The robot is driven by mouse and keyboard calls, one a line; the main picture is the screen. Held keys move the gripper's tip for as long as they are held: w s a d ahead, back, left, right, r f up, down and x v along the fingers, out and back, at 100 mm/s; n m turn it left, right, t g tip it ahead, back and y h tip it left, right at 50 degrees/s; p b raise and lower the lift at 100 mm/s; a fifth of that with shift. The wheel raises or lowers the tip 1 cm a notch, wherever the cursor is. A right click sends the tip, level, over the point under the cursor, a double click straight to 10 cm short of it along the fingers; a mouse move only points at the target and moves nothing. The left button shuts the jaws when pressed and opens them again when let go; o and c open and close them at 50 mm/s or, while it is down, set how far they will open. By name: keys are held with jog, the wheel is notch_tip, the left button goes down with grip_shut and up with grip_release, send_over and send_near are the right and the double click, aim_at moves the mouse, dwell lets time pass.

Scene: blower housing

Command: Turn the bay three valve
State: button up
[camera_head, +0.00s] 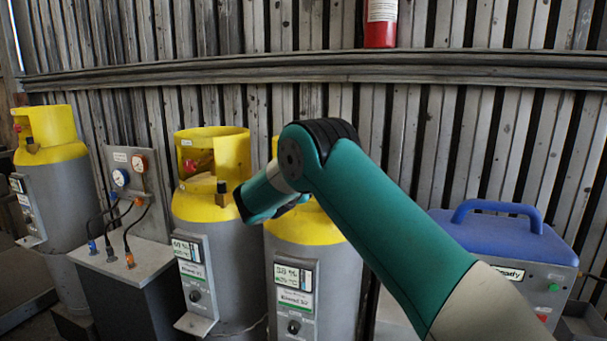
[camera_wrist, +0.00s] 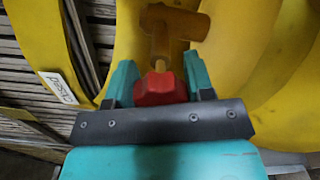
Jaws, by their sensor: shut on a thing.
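The red valve knob (camera_wrist: 160,90) sits on a brass valve body (camera_wrist: 172,35) inside a yellow collar (camera_wrist: 240,50) in the wrist view. My gripper (camera_wrist: 160,82) is shut on the knob, one teal finger on each side. In the head view, my arm's end is over the third cylinder from the left (camera_head: 305,232), whose top and valve it mostly hides. My fingertips are hidden there. The second cylinder (camera_head: 208,215) shows its own red knob inside its collar. I cannot read the bay numbers clearly.
Another yellow-topped cylinder (camera_head: 55,150) stands at the far left. A gauge panel (camera_head: 135,190) with hoses stands beside it. A blue-topped case (camera_head: 510,240) is at the right. A red extinguisher (camera_head: 381,25) hangs on the wall.

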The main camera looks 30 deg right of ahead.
jog(key=shift+n+p, duration=0.35)
jog(key=shift+n, duration=0.45)
jog(key=shift+f, duration=0.1)
jog(key=o, duration=0.9)
jog(key=shift+a, duration=0.1)
jog(key=b+v, duration=0.7)
jog(key=v, duration=1)
jog(key=shift+s+a, duration=0.1)
jog(key=shift+s, duration=0.1)
